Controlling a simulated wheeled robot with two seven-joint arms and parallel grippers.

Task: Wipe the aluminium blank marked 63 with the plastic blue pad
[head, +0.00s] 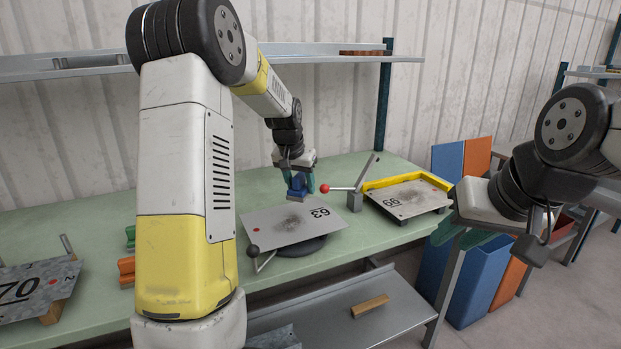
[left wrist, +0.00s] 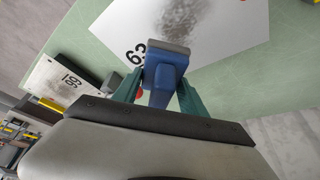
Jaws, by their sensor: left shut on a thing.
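The aluminium blank marked 63 (head: 270,222) lies on a dark round support on the green bench, with a grey smudge in its middle and a red dot at its left. It also shows in the left wrist view (left wrist: 225,22). My left gripper (head: 300,183) is shut on the blue pad (head: 299,187), seen between its green fingers in the left wrist view (left wrist: 164,72). The pad is at the blank's far edge, close to the number; I cannot tell whether it touches.
A smudged blank with an upside-down number (head: 405,199) lies in a yellow-edged tray at right. A red-knobbed lever (head: 325,188) and a black-knobbed lever (head: 254,250) flank the 63 blank. Blank 70 (head: 35,290) is at left. Coloured bins (head: 475,280) stand beyond the bench's right end.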

